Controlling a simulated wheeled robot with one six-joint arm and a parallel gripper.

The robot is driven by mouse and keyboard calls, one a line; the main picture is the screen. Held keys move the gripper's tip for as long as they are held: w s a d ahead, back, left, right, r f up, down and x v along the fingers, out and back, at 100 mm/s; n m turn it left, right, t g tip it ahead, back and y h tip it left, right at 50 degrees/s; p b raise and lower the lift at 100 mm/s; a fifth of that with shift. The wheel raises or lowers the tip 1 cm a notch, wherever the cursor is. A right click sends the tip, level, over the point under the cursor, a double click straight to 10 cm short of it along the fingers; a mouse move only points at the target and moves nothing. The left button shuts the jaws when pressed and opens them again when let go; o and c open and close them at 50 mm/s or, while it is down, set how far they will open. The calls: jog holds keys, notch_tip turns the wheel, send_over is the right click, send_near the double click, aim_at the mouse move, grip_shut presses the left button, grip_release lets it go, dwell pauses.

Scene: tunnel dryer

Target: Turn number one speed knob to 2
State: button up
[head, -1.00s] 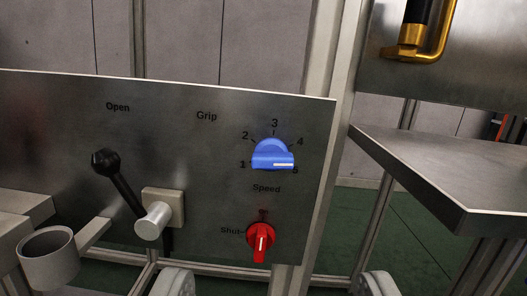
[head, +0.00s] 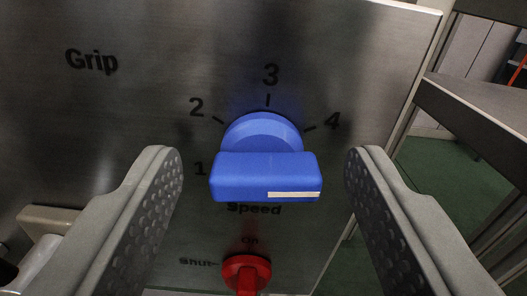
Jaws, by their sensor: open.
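The blue speed knob (head: 263,170) sits on the steel panel (head: 330,50) above the label "Speed". Its grip bar lies level, and the white mark on the bar is at its right end, toward where 5 stood in the earlier frame. The numbers 1, 2, 3 and 4 show around it; the 5 is hidden now. My gripper (head: 264,172) is open, with one finger on each side of the knob. Gaps show between both fingers and the bar, so it appears not to touch.
A red knob (head: 246,273) with "Shut" and "On" labels sits just below the blue knob. The panel's right edge is close by, with a steel shelf (head: 475,120) beyond it. A beige block (head: 45,222) juts out at lower left.

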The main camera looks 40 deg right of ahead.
jog(key=c, duration=1)
